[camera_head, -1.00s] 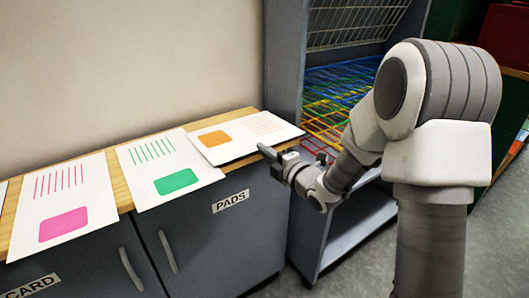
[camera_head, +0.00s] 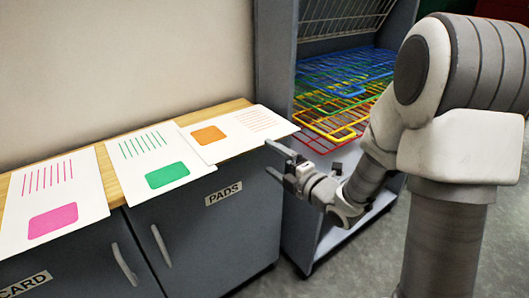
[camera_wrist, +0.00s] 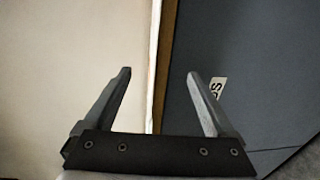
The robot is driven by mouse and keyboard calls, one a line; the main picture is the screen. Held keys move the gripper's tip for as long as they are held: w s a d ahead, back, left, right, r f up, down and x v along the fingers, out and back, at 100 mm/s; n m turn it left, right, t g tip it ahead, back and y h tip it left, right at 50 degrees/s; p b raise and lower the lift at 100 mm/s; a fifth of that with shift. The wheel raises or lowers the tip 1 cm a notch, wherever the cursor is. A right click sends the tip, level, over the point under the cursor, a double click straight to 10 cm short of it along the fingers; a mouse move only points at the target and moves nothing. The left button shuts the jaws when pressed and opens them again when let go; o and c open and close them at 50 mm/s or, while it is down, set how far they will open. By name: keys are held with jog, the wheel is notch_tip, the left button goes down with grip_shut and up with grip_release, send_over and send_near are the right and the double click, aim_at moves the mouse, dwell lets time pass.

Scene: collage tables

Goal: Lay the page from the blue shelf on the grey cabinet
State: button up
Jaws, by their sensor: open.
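A white page with an orange patch and orange lines (camera_head: 240,134) lies on the wooden top of the grey cabinet (camera_head: 225,238), at its right end. Its front right part reaches over the front edge. My gripper (camera_head: 271,157) is open just in front of and below that part of the page, with nothing seen held. In the wrist view my open fingers (camera_wrist: 158,72) straddle the cabinet's edge, with a pale surface at left and the grey front at right. The blue wire shelf (camera_head: 345,65) is the top tier of the rack and looks empty.
Pages with a green patch (camera_head: 150,165) and a pink patch (camera_head: 55,195) lie further left on the cabinet top. The grey rack (camera_head: 276,60) stands right beside the cabinet, with yellow, green and red wire shelves below the blue one.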

jog(key=shift+v, duration=0.75)
jog(key=r+p, duration=0.1)
jog(key=s+d+r, duration=0.1)
jog(key=r, duration=0.1)
jog(key=s+r+p, duration=0.1)
jog(key=r, duration=0.1)
jog(key=shift+s+d+r+p, duration=0.1)
jog(key=shift+s+d+p, duration=0.15)
jog(key=shift+d+p, duration=0.1)
